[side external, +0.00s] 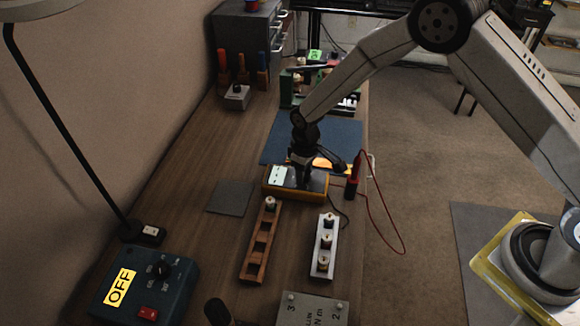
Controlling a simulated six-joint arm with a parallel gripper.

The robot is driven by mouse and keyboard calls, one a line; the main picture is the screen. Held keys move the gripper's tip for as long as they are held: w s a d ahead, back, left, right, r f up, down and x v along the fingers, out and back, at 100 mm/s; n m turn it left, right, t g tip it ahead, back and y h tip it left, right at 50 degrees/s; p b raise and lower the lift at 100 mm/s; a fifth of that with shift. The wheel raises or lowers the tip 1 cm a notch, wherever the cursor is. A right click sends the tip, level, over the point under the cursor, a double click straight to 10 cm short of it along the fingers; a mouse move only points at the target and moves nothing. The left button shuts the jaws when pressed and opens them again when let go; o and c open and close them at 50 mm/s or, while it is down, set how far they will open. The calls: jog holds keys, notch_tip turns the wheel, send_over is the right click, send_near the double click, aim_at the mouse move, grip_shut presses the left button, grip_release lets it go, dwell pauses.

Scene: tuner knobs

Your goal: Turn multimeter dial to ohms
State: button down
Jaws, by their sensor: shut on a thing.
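The multimeter (267,186) is a yellow-edged box lying on the workbench near the middle of the side external view. Its pale screen (278,174) shows at its left end. My gripper (304,180) points down onto the multimeter's face, right of the screen, and is shut on the dial. The gripper hides the dial, so its pointer and the markings around it cannot be read. A red probe (352,182) stands at the right of the multimeter with a red lead curving off the bench edge.
A blue mat (345,135) lies behind the multimeter. A wooden rack (258,245) and a white rack (323,250) with knobs stand in front. A dark box with an OFF label (165,290) is at front left.

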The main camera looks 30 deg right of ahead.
jog(key=m, duration=0.5)
jog(key=shift+m, duration=0.3)
jog(key=m, duration=0.5)
dwell(0.4)
jog(key=shift+c, duration=1.3)
grip_release()
jog(key=shift+r, duration=0.1)
jog(key=shift+r, duration=3.8)
